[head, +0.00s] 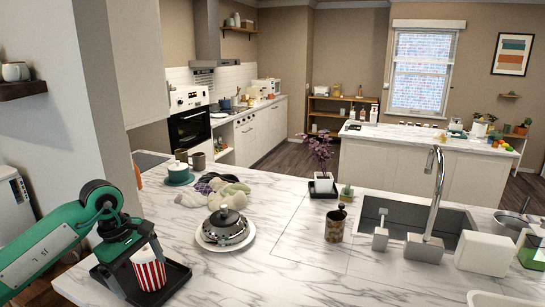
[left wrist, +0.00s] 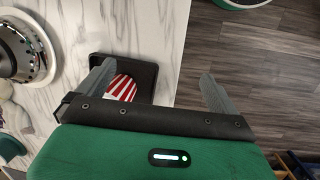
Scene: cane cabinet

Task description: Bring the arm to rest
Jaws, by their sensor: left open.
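My left arm comes in from the left in the head view. Its gripper (head: 130,262) is at the near left end of the marble counter (head: 310,280), by a red-and-white striped cup (head: 149,272) on a black tray (head: 180,278). In the left wrist view the gripper (left wrist: 158,72) has its two fingers wide apart, with nothing held. The striped cup (left wrist: 122,88) shows beyond the gripper, close to the left finger and partly hidden by the gripper body. The black tray (left wrist: 145,72) lies under it. My right gripper is not in view.
A lidded dark dish (head: 226,224) on a white plate stands right of the tray. Wooden floor (left wrist: 260,70) lies beyond the counter edge.

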